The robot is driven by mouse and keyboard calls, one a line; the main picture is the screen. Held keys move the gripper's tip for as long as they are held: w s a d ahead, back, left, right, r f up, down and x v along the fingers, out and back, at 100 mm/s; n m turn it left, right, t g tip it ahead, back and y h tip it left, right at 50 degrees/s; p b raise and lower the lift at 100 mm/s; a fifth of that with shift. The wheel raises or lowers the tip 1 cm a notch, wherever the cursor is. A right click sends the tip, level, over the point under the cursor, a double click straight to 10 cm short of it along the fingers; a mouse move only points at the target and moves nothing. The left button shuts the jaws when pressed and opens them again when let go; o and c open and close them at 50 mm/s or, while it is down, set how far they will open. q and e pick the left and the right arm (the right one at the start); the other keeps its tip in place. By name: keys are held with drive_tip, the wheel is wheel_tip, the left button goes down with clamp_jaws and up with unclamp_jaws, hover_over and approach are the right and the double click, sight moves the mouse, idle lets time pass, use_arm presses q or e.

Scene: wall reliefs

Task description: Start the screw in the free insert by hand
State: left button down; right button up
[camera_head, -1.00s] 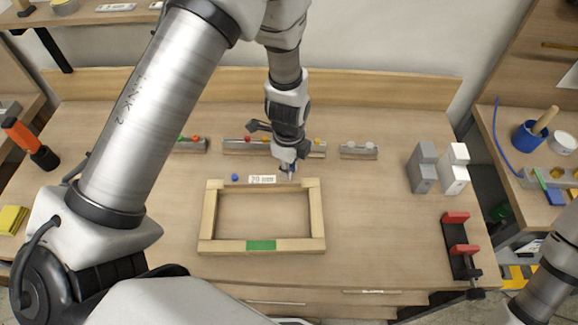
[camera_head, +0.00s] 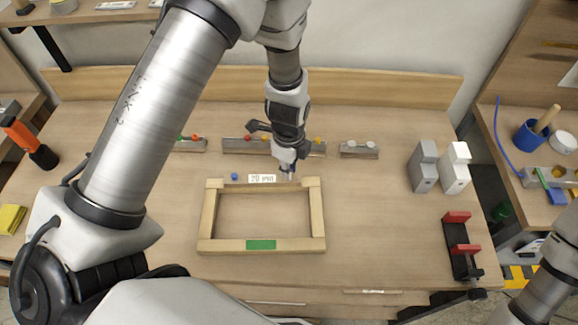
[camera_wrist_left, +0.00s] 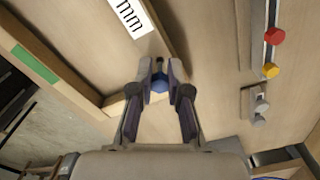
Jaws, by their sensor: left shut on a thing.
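A wooden frame (camera_head: 209,215) lies on the bench, with a green mark (camera_head: 261,244) on its front rail. A blue screw head (camera_head: 234,176) shows near the left end of its back rail. My left gripper (camera_head: 288,174) is over the right part of the back rail. In the left wrist view, its fingers (camera_wrist_left: 160,88) are shut on a blue-headed screw (camera_wrist_left: 160,84). A small dark spot lies just beyond the screw; I cannot tell whether it is the free insert or whether the screw touches it. My right gripper is out of view.
A white label (camera_head: 262,179) reading mm sits by the back rail. Metal racks (camera_head: 359,151) with coloured heads stand behind the frame. Grey and white blocks (camera_head: 424,168) and a red-jawed clamp (camera_head: 461,245) are at right. The bench between frame and clamp is clear.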

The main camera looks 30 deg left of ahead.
use_arm(q)
drive_tip(key=shift+f+b, duration=0.7)
drive_tip(key=shift+f, duration=0.2)
drive_tip(key=shift+r, duration=0.2)
drive_tip(key=shift+r+p, duration=0.7)
idle(0.8)
drive_tip(key=shift+f+b, duration=0.15)
drive_tip(key=shift+b, duration=0.15)
drive_tip(key=shift+f, duration=0.35)
drive_tip(key=shift+f+b, duration=0.4)
drive_tip(key=shift+b, duration=0.2)
drive_tip(key=c, duration=1.1)
unclamp_jaws()
